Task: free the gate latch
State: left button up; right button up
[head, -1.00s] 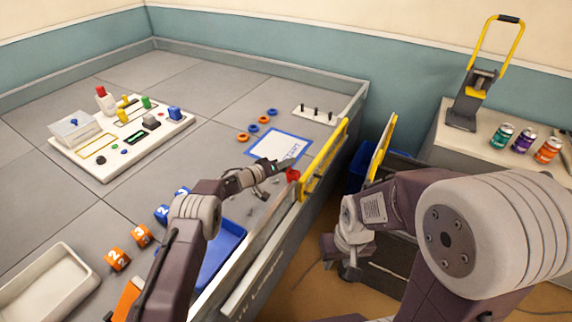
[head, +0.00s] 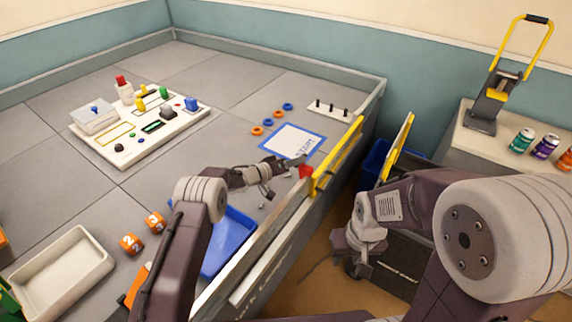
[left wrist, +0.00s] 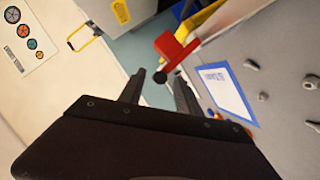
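The red gate latch (head: 306,171) sits on the arena's side wall at the near end of the yellow gate bar (head: 338,158). In the left wrist view the latch is a red lever (left wrist: 177,48) with a dark round end. My left gripper (head: 299,160) is at the latch, over the wall. In the left wrist view its two fingers (left wrist: 159,80) stand apart, with the dark round end seen between or just beyond their tips. I cannot tell whether they touch it. My right gripper (head: 358,243) hangs outside the wall, pointing down; its fingers are not clear.
A blue-bordered start mat (head: 290,140) lies inside the arena by the gate. A blue tray (head: 230,240) stands along the wall under my left arm. Another yellow bar (head: 397,147) and a dark cart (head: 400,255) stand outside. A side table (head: 480,150) holds cans.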

pick_arm(q)
jog(key=b+v, duration=0.2)
jog(key=v, duration=0.4)
dwell(0.3)
